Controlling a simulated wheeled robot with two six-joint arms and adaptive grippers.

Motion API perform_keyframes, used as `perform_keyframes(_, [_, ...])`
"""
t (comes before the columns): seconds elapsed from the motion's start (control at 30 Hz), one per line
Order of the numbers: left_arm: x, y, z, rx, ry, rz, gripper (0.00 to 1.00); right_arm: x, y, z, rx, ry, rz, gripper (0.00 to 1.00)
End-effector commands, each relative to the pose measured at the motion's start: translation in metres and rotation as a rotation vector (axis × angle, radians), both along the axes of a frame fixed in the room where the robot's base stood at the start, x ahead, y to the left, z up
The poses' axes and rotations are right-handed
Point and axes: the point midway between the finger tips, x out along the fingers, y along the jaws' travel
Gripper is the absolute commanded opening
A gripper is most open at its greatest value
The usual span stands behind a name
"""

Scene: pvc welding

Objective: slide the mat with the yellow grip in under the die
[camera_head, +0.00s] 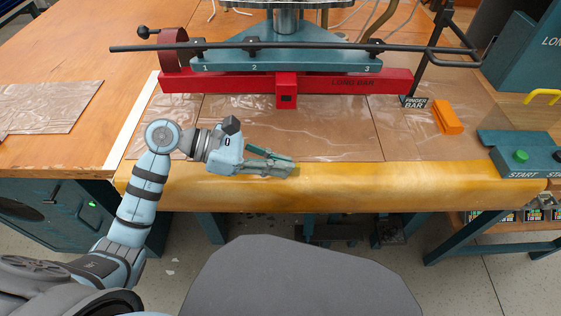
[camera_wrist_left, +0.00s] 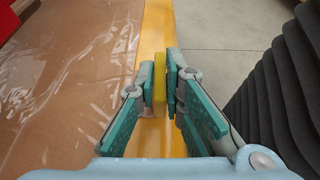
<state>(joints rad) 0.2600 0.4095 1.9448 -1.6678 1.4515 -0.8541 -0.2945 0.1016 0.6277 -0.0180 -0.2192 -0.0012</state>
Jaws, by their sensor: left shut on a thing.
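My left gripper (camera_head: 290,168) is over the front edge of the table, its jaws shut on a yellow grip (camera_wrist_left: 159,82), which stands upright between the fingers in the left wrist view. In the head view the grip cannot be made out behind the fingers. A brown mat under clear, creased film (camera_head: 285,125) lies flat just beyond the gripper; it also shows in the left wrist view (camera_wrist_left: 65,85). Its far edge meets the red die bar (camera_head: 220,83) marked LONG BAR; whether any of it is under the bar cannot be told. My right gripper is not in view.
A rounded yellow front edge (camera_head: 400,187) runs along the table. An orange block (camera_head: 447,118) and a start/stop box (camera_head: 520,152) stand at the right. A black rod (camera_head: 300,47) crosses above the die. A separate filmed sheet (camera_head: 45,108) lies far left.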

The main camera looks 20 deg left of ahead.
Motion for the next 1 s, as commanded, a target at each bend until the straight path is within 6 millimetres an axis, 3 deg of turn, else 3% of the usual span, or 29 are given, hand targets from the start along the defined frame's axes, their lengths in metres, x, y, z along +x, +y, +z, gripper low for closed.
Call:
perform_keyframes(0.1, [0.0, 0.0, 0.001, 0.0, -0.001, 0.0, 0.0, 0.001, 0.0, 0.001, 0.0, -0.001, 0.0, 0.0])
perform_keyframes(0.13, [0.0, 0.0, 0.001, -0.001, -0.001, 0.0, 0.11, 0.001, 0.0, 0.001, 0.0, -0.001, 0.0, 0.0])
perform_keyframes(0.27, [0.0, -0.001, 0.001, 0.0, -0.001, -0.001, 0.32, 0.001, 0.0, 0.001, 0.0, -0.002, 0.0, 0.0])
perform_keyframes(0.63, [-0.001, 0.004, 0.002, 0.002, 0.0, -0.001, 0.33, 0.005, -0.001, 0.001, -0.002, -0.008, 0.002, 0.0])
perform_keyframes(0.77, [-0.007, 0.027, 0.011, 0.008, 0.001, 0.0, 0.33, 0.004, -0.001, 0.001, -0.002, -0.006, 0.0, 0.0])
perform_keyframes(1.0, [-0.024, 0.084, 0.036, 0.007, 0.005, -0.001, 0.33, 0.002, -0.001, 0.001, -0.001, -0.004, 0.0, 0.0])
